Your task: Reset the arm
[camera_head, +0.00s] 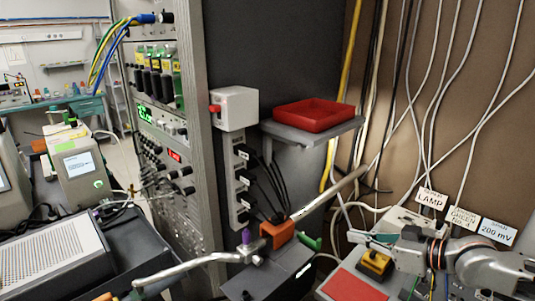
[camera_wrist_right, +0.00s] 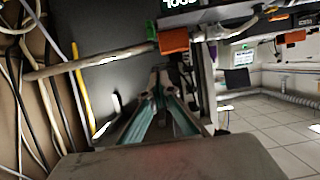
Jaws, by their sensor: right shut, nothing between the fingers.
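My right arm (camera_head: 490,265) comes in from the lower right in the head view. Its gripper (camera_head: 358,238) points left, above the bench at the lower right. The gripper is shut and holds nothing. In the right wrist view the gripper (camera_wrist_right: 160,78) shows its two fingers with teal inner faces, brought together at the tips. A yellow-and-black block (camera_head: 375,265) lies just below the gripper in the head view. I cannot tell whether they touch. My left gripper is not in view.
A red tray (camera_head: 313,114) sits on a grey wall shelf (camera_head: 315,137). An instrument rack (camera_head: 165,120) stands left of it. A metal pipe (camera_head: 335,192) slants up near the gripper. Cables hang at the right, behind signs such as the LAMP label (camera_head: 431,198). A red panel (camera_head: 352,284) lies below.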

